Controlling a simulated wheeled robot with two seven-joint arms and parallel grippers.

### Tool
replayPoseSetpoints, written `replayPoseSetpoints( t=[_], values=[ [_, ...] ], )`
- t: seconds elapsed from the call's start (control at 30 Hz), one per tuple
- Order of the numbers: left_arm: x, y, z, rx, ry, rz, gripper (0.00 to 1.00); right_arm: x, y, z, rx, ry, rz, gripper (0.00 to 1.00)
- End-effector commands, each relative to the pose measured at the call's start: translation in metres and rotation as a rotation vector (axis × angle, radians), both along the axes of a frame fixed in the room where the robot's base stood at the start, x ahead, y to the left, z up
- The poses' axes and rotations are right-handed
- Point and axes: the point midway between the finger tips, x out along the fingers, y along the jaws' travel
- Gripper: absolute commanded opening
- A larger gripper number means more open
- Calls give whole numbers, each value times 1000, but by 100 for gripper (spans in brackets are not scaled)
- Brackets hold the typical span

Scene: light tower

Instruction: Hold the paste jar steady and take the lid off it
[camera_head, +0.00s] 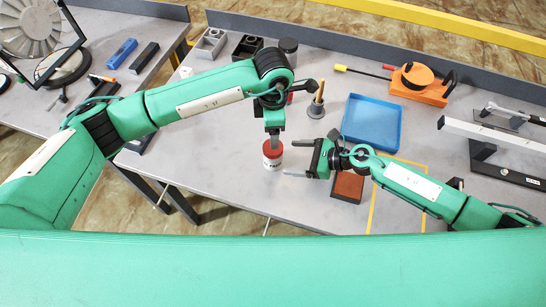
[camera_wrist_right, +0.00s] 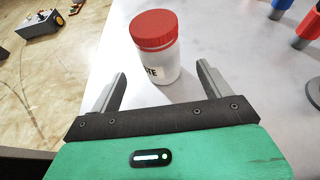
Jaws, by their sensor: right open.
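The paste jar stands upright on the grey table, with a white body (camera_head: 272,164) and a red lid (camera_head: 268,148) on top. In the right wrist view the lid (camera_wrist_right: 153,28) sits on the jar body (camera_wrist_right: 163,65), which carries dark lettering. My right gripper (camera_head: 297,159) is open and empty, just right of the jar. In its wrist view the jar is ahead, between the lines of the two fingers (camera_wrist_right: 160,82). My left gripper (camera_head: 274,137) points down over the lid in the head view. It does not show in the wrist view, and its finger gap is unclear.
A blue tray (camera_head: 373,122), a wooden-handled tool in a grey holder (camera_head: 316,109) and an orange device (camera_head: 418,86) stand behind. The table left and in front of the jar is clear up to its edge.

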Motion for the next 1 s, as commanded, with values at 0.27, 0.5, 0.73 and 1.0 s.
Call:
replayPoseSetpoints(
  t=[0.27,0.5,0.73,1.0],
  values=[
    [0,0,0,0,0,0,72,14,47,-19,1,0,0,81],
    [0,0,0,0,0,0,72,20,67,-29,0,1,0,81],
    [0,0,0,0,0,0,72,21,70,-31,0,0,-1,81],
    [0,0,0,0,0,0,72,21,70,-31,0,0,-1,53]
  ],
)
